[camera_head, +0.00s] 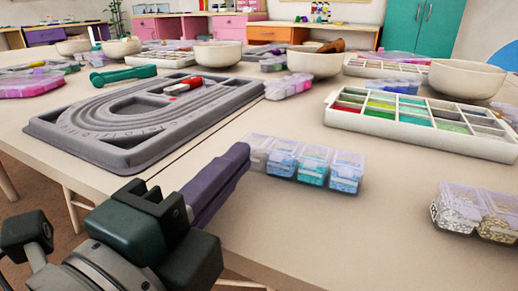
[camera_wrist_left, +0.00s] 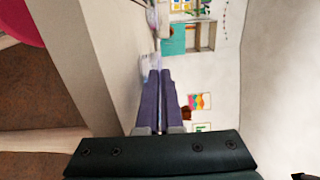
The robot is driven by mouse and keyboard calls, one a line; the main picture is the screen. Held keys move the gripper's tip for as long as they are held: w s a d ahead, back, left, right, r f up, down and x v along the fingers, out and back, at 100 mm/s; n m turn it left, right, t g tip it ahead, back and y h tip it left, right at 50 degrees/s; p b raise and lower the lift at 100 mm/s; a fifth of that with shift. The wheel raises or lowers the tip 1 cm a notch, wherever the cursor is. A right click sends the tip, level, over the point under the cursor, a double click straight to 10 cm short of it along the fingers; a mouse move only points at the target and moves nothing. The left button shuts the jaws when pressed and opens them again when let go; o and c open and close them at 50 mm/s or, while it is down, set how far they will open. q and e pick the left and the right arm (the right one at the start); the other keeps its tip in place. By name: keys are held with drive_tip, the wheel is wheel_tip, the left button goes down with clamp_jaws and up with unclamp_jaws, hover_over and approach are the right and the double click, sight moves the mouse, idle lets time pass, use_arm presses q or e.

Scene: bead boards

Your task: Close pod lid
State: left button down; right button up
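A row of small clear pods (camera_head: 312,163) with lilac-tinted lids and blue and teal beads stands on the table near the middle of the head view. The lids on the right pods look down; the leftmost pod (camera_head: 258,152) is partly hidden by my gripper, and I cannot tell how its lid stands. My left gripper (camera_head: 243,151) has long purple fingers pressed together, with tips beside the left end of the row. In the left wrist view the fingers (camera_wrist_left: 160,73) lie side by side with nothing visible between them. Contact with the pod is unclear. My right gripper is out of view.
A grey bead board (camera_head: 75,130) lies at left. A white compartment tray (camera_head: 400,126) is at back right. Another pod group (camera_head: 470,212) stands at right, and bowls (camera_head: 465,78) line the back. The table front between the pod groups is clear.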

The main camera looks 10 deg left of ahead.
use_arm(q)
drive_tip(key=c, duration=1.1)
unclamp_jaws()
drive_tip(key=shift+o, duration=0.2)
